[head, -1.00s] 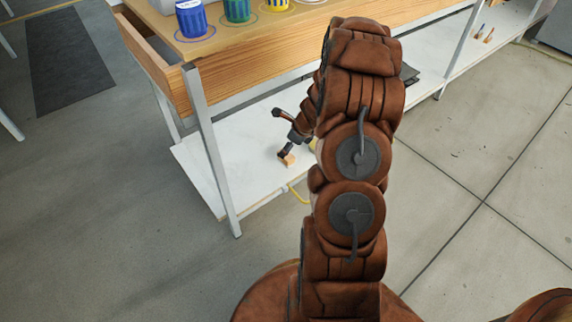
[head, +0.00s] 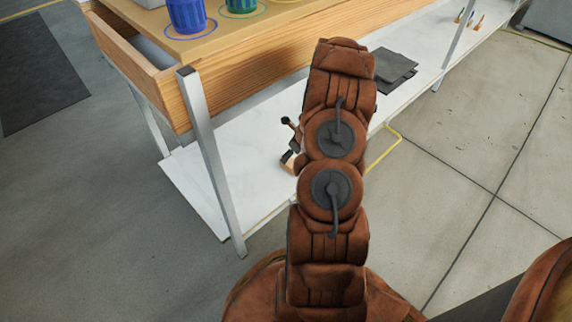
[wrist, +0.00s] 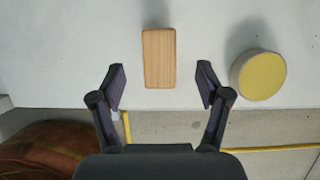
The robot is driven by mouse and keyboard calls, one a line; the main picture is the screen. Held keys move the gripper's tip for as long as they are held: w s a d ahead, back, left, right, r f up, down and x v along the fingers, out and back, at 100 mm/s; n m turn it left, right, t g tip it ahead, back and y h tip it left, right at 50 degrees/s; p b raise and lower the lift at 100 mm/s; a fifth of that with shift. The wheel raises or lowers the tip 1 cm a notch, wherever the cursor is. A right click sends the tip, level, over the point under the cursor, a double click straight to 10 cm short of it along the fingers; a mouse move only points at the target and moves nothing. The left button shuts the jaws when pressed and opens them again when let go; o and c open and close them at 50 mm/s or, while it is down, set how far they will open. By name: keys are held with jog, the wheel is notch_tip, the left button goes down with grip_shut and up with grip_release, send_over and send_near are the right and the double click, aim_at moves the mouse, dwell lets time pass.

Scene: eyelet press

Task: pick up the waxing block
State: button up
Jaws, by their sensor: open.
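The waxing block appears to be the light wooden rectangular block (wrist: 159,58) in the wrist view, lying on the white lower shelf. In the head view a small part of the wooden block (head: 287,166) shows beside my arm. My gripper (wrist: 161,72) is open and empty, one finger to the left of the block and one to the right. Both fingers are apart from it, with gaps at each side. The height between fingers and block is hard to tell. In the head view my arm hides most of the gripper.
A round yellow-topped disc (wrist: 259,75) lies close right of the right finger. The white shelf (head: 225,165) sits under a wooden bench top (head: 230,55), with a metal leg (head: 210,160) in front. Dark sheets (head: 395,68) lie farther along the shelf. A yellow line (head: 385,150) runs near its edge.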

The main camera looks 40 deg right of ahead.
aim_at(290, 162)
jog(key=shift+d+f+b, duration=0.2)
jog(key=shift+f+b, duration=0.2)
jog(key=shift+f, duration=0.5)
jog(key=b+x, duration=0.2)
jog(key=x, duration=0.1)
jog(key=b+x, duration=0.1)
jog(key=shift+s+a+f, duration=0.2)
jog(key=shift+a+f, duration=0.05)
jog(key=shift+f, duration=0.25)
jog(key=shift+r, duration=0.1)
jog(key=c, duration=1.3)
